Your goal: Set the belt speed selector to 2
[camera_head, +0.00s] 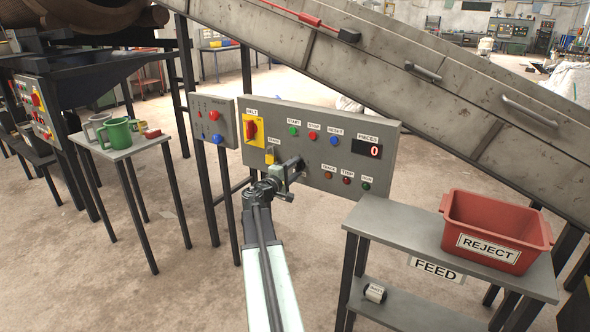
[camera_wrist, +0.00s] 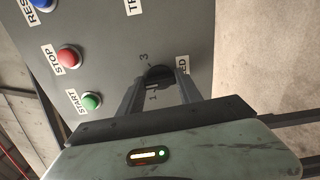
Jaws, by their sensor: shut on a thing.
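The belt speed selector (camera_wrist: 158,72) is a dark round knob on the grey control panel (camera_head: 339,118). Digits 1 and 3 show beside it in the wrist view, and a label partly hidden by a finger ends in "ED". My gripper (camera_wrist: 160,80) has one finger on each side of the knob and is shut on it. In the head view my gripper (camera_head: 291,168) reaches the lower left of the panel and hides the knob. I cannot tell which number the selector points at.
START (camera_head: 293,131), STOP and RESET buttons sit above. The FEED table (camera_head: 391,224) with a red REJECT bin (camera_head: 494,220) stands at right.

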